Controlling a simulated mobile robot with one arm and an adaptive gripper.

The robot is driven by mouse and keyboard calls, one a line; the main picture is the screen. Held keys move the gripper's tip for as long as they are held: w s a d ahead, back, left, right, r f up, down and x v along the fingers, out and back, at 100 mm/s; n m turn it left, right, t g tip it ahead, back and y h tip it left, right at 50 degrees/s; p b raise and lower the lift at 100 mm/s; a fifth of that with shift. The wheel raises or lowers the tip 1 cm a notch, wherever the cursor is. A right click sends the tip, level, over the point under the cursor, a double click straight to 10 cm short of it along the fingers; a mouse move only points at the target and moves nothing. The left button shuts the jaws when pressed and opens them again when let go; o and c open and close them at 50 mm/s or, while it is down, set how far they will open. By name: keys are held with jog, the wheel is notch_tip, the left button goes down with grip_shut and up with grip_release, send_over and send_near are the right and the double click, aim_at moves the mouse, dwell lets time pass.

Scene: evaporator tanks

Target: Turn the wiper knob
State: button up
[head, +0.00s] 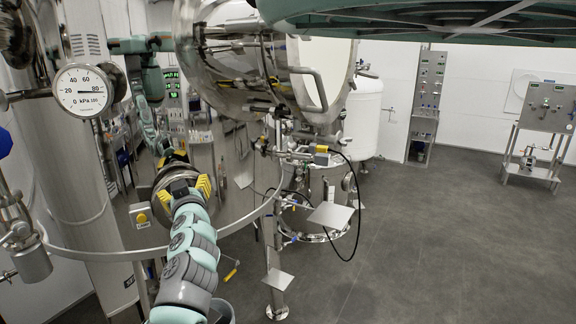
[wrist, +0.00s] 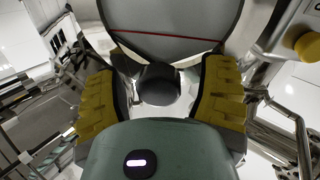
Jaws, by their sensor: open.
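A dark round knob (wrist: 158,84), which looks like the wiper knob, sits between my gripper's fingers in the wrist view, below a round grey disc (wrist: 175,50) with a red line across it. My gripper (wrist: 161,92) has its two yellow-padded fingers spread open, one on each side of the knob. I see a gap at each side; I cannot tell the depth between fingers and knob. In the head view my gripper (head: 184,190) is at a round metal fitting (head: 161,212) on the shiny tank. The gripper hides the knob there.
A yellow button (head: 141,217) on a pale plate is left of my gripper; it also shows in the wrist view (wrist: 308,46). A curved metal rail (head: 120,254) runs close below. Open floor (head: 430,240) lies to the right.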

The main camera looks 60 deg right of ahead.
grip_shut()
dwell(0.4)
jog(key=shift+m, duration=0.4)
jog(key=m+b, duration=0.1)
jog(key=m, duration=0.3)
jog(key=m+y, duration=0.1)
jog(key=m, duration=0.4)
jog(key=shift+m+g+b, duration=0.3)
jog(key=shift+b, duration=0.1)
jog(key=m, duration=0.5)
jog(key=shift+y, duration=0.4)
jog(key=m, duration=0.5)
jog(key=shift+t, duration=0.4)
jog(key=shift+y, duration=0.4)
jog(key=shift+c, duration=0.3)
grip_release()
